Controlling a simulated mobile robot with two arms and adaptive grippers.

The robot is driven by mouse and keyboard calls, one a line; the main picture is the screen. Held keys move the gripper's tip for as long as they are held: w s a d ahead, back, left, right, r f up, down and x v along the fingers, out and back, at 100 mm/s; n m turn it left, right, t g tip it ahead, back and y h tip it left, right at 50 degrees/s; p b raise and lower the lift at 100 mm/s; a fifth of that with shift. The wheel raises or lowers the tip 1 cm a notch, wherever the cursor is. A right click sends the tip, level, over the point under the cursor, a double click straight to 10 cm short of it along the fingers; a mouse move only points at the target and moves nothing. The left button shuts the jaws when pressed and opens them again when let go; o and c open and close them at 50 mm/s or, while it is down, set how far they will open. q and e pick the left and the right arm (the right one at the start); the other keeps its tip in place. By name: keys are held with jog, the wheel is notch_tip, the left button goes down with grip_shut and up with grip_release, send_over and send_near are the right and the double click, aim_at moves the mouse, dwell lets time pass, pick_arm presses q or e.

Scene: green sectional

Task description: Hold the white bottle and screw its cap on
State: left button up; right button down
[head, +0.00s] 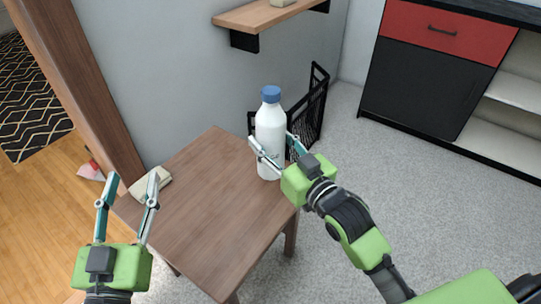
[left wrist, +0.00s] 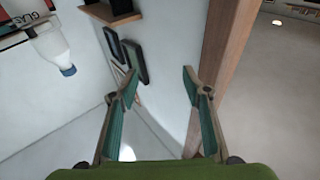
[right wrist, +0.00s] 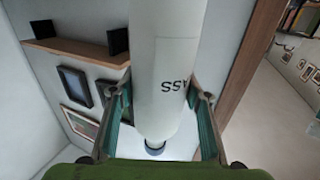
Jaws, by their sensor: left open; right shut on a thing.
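The white bottle (head: 270,128) is upright at the far right edge of the brown table (head: 215,195). Whether its base touches the table is unclear. The blue cap (head: 271,94) sits on its mouth; how tight it is cannot be told. My right gripper (head: 272,143) is shut around the bottle's body, which also fills the middle of the right wrist view (right wrist: 165,65). My left gripper (head: 132,186) is open and empty at the table's left side, well away from the bottle. The left wrist view shows the bottle (left wrist: 50,46) and cap (left wrist: 68,70) at upper left.
A pale block-like object (head: 160,177) lies at the table's left corner, behind my left gripper. A black wire rack (head: 312,112) stands behind the bottle by the wall. A wall shelf (head: 265,14) hangs above. The table's middle is clear.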

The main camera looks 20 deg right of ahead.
jog(key=w+f, duration=0.1)
jog(key=w+f+b, duration=0.1)
jog(key=f, duration=0.1)
jog(key=shift+w+d+f+b, duration=0.1)
jog(key=shift+w+d+b, duration=0.2)
jog(key=shift+d, duration=0.1)
jog(key=shift+w+f, duration=0.1)
pick_arm(q)
jog(key=s+r+t+h, duration=0.1)
jog(key=s+r+t, duration=0.3)
jog(key=r, duration=0.5)
jog(key=shift+s+t+h, duration=0.15)
jog(key=shift+t+h, duration=0.15)
jog(key=shift+t, duration=0.3)
